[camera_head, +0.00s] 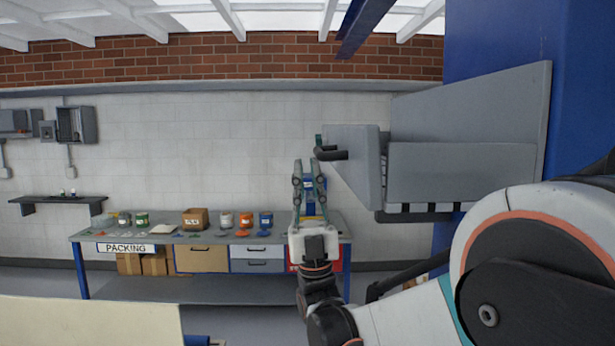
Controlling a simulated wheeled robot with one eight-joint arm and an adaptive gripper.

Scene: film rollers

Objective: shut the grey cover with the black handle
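The grey cover (357,170) stands ajar at the left end of a grey housing (460,172). A dark gap shows between the cover and the housing. Its black handle (331,153) sticks out to the left from the cover's upper part. My gripper (308,160) points up just left of the cover, its two fingers apart with nothing seen between them. The right fingertip is close to the handle's left end; I cannot tell whether they touch. The right finger overlaps the view near the cover's left edge.
A blue column (578,85) stands behind the housing at right. A packing table (130,236) with several cans and a box (195,219) stands against the white wall. A pale panel (90,325) fills the lower left. The space left of my gripper looks free.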

